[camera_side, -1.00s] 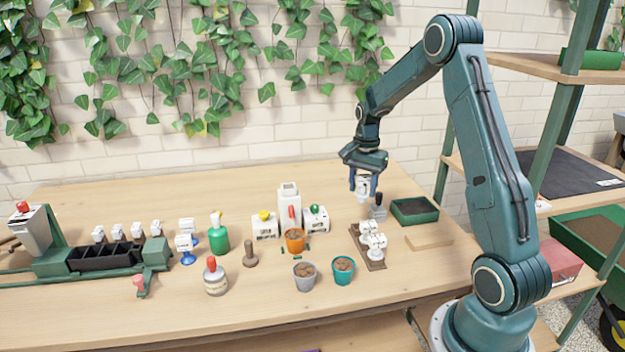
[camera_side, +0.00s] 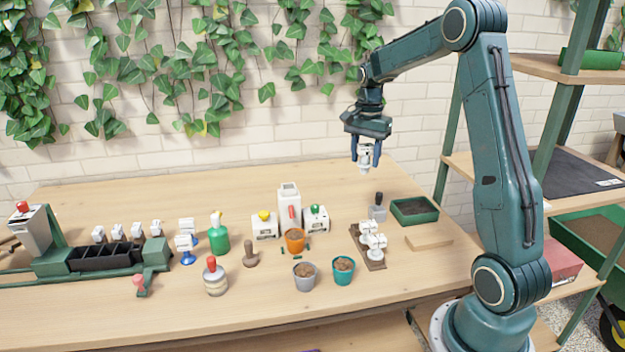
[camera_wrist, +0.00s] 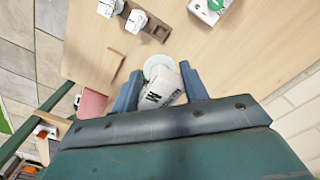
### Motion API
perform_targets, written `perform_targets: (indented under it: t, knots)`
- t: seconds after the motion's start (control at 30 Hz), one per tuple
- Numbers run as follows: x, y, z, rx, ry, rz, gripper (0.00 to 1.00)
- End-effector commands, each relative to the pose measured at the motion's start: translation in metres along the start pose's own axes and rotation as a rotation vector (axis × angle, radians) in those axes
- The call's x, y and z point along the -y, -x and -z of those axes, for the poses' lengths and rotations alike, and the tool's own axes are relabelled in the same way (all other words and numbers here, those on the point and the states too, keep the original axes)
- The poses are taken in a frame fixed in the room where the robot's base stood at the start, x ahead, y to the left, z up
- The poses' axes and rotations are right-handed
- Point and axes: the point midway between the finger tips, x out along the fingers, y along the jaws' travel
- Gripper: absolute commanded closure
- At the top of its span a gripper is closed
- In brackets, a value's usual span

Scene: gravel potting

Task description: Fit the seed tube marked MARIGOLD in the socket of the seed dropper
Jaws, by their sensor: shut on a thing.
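My gripper (camera_side: 367,160) is shut on a white seed tube (camera_side: 366,154) and holds it high above the back right of the table. In the wrist view the tube (camera_wrist: 160,88) sits between the two blue fingers (camera_wrist: 158,90). Dark lettering shows on it, but only part is visible and I cannot read the whole name. A brown rack (camera_side: 375,264) below holds other white tubes; in the wrist view the rack (camera_wrist: 150,20) shows an empty square hole. I cannot tell for sure which device is the seed dropper.
White boxes with a yellow knob (camera_side: 265,227) and a green knob (camera_side: 315,220) flank a tall white container (camera_side: 289,194). Pots (camera_side: 304,277), a green bottle (camera_side: 218,236) and a green tray (camera_side: 414,211) stand around. A green-railed machine (camera_side: 53,263) with a black tray is at left.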

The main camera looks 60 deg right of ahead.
Motion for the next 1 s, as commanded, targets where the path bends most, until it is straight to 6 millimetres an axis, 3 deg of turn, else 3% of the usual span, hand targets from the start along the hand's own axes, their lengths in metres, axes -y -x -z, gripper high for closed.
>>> perform_targets:
  t: [0.17,0.2,0.27,0.57,0.77,1.0]
  knots:
    - [0.0,0.0,0.0,0.0,0.0,0.0,0.78]
    - [0.0,0.0,0.0,0.0,0.0,0.0,0.64]
    - [0.0,0.0,0.0,0.0,0.0,0.0,0.72]
    - [0.009,0.0,-0.002,0.0,0.001,0.0,0.72]
    - [0.037,0.001,-0.009,0.0,0.003,0.0,0.72]
    - [0.092,0.001,-0.029,0.0,0.002,0.0,0.72]
